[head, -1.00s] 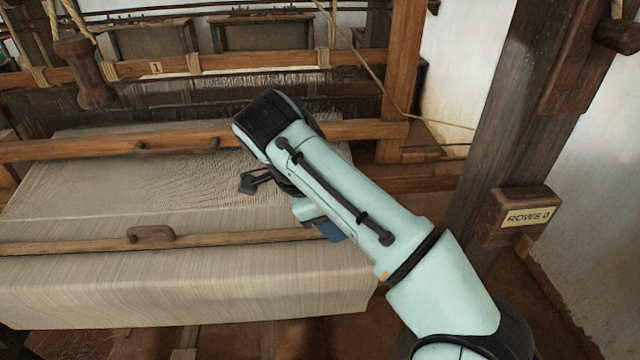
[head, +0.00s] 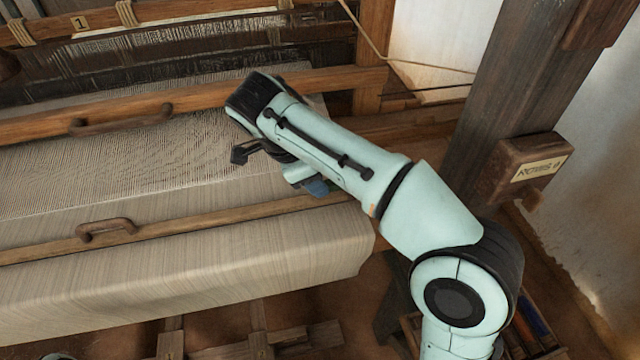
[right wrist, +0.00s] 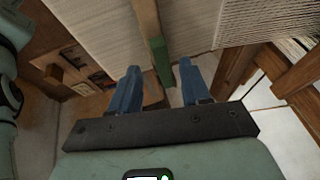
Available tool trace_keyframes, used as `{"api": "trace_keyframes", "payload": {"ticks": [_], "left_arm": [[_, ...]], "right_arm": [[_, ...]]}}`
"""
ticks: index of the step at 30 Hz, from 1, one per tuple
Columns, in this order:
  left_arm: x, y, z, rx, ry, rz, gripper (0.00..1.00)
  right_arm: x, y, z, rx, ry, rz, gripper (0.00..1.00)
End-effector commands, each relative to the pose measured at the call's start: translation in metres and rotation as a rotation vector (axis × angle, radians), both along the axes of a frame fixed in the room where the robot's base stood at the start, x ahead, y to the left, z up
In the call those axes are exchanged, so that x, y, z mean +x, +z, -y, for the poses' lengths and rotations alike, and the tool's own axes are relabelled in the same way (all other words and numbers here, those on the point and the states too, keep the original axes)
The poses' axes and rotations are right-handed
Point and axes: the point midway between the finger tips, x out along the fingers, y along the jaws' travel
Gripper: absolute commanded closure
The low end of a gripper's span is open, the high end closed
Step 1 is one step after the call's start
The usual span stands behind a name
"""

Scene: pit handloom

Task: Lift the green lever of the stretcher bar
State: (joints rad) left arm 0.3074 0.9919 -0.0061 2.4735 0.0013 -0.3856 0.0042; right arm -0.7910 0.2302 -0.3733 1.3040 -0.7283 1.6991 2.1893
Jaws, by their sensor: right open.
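The stretcher bar (head: 190,228) is a wooden bar with a brown handle (head: 106,229), lying across the pale cloth in the head view. Its right end is partly hidden by my right arm. In the right wrist view the bar (right wrist: 147,18) comes in from the top and carries the green lever (right wrist: 160,58) at its end. My right gripper (right wrist: 160,68) is open, its two blue fingers on either side of the lever in the picture, with gaps to both. I cannot tell the depth between them. In the head view a blue finger (head: 318,187) shows under my forearm. My left gripper is not in view.
The cloth (head: 180,285) spreads below and behind the bar. A wooden beam (head: 210,93) with a handle crosses behind my forearm. A dark post (head: 490,110) with a labelled wooden box (head: 530,170) stands on the right. Treadles (head: 255,343) lie low in front.

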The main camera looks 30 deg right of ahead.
Motion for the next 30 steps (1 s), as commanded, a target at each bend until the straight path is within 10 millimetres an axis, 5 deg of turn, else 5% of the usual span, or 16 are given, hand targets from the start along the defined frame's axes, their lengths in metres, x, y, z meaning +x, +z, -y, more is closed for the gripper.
{"api": "trace_keyframes", "payload": {"ticks": [6,17,22,30], "left_arm": [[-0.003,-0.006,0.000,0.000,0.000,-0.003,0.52],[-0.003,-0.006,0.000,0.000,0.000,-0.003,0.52],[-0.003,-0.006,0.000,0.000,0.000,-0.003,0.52],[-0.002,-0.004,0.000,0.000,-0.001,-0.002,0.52]], "right_arm": [[0.002,-0.024,0.011,-0.001,-0.001,-0.001,0.53],[0.003,-0.028,0.013,0.000,-0.001,0.001,0.53],[0.003,-0.028,0.013,0.000,0.000,0.001,1.00],[0.005,-0.027,0.012,0.006,0.000,0.002,1.00]]}}
